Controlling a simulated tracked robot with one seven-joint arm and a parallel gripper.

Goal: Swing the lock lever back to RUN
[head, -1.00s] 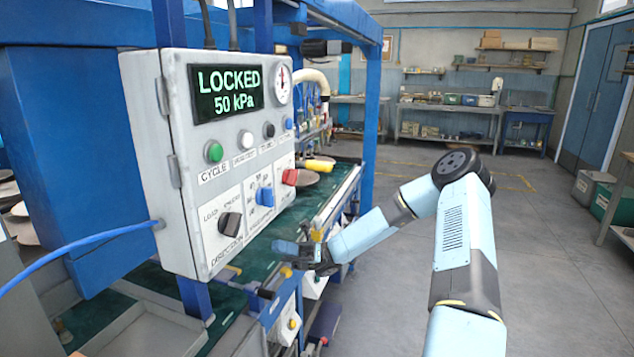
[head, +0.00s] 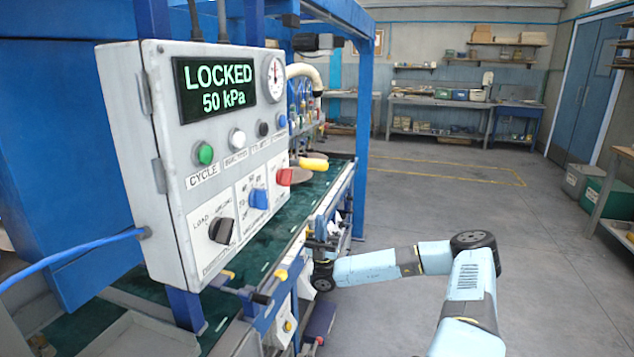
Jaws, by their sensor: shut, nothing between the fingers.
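The grey control box (head: 112,135) stands at the left; its green display (head: 213,88) reads LOCKED 50 kPa. Levers and handles show on the machine's front rail: a dark-handled one (head: 262,298) below the box, and a small yellow knob (head: 281,275) beside it. I cannot tell which, if any, is the lock lever, and no RUN mark is readable. My gripper (head: 319,242) is at the machine's front edge, right of these handles. It is small and dark here, and looks shut and empty. Whether it touches anything cannot be told.
A yellow handle (head: 313,163) shows past the box's right edge, above the green belt (head: 290,222). A blue post (head: 367,150) stands behind my gripper. A blue hose (head: 75,254) runs to the box. The floor (head: 400,215) at right is clear.

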